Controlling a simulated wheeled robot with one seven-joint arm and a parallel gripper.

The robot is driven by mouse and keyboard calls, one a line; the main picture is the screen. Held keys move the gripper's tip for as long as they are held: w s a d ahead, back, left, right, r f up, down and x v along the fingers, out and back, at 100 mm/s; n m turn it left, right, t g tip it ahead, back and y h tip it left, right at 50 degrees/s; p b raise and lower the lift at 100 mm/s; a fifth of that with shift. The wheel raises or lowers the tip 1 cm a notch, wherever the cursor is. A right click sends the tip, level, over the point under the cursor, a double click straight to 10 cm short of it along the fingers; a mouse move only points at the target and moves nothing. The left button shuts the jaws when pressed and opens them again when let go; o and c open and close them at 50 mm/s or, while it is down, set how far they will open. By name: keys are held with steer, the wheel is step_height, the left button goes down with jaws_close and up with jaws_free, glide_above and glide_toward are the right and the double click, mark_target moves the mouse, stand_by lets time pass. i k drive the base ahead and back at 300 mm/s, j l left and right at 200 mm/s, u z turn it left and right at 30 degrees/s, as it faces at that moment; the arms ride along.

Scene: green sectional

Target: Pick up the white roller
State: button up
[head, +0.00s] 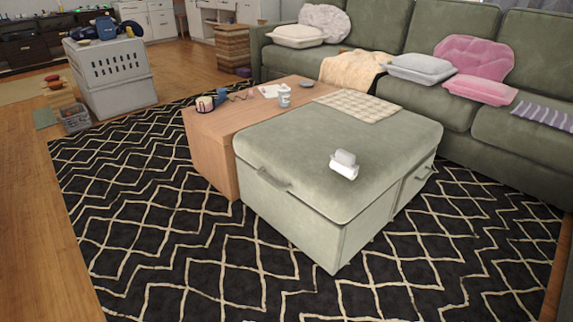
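A small white roller-like object (343,172) lies on the green ottoman (300,150), right of the middle of its top. A light grey, rounded part (345,157) shows just behind and above it. I cannot tell whether the two are one piece or two things touching. My gripper is not in the head view, so its position and state are not shown.
A wooden table (215,140) adjoins the ottoman, with a white cup (285,97) and small items. A checked cloth (358,103) lies on the ottoman's far side. A green sectional (390,35) with cushions stands behind. The patterned rug (150,220) in front is clear.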

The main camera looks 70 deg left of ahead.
mark_target(343, 162)
steer(key=u, duration=2.25)
steer(key=i+z, duration=0.15)
steer(key=z, duration=0.2)
steer(key=i+j+z, duration=0.1)
steer(key=z, duration=0.3)
steer(key=i+j+z, duration=0.2)
steer(key=i+j, duration=0.4)
steer(key=i+j+z, duration=0.25)
steer(key=i+j, duration=0.35)
steer(key=j, duration=0.1)
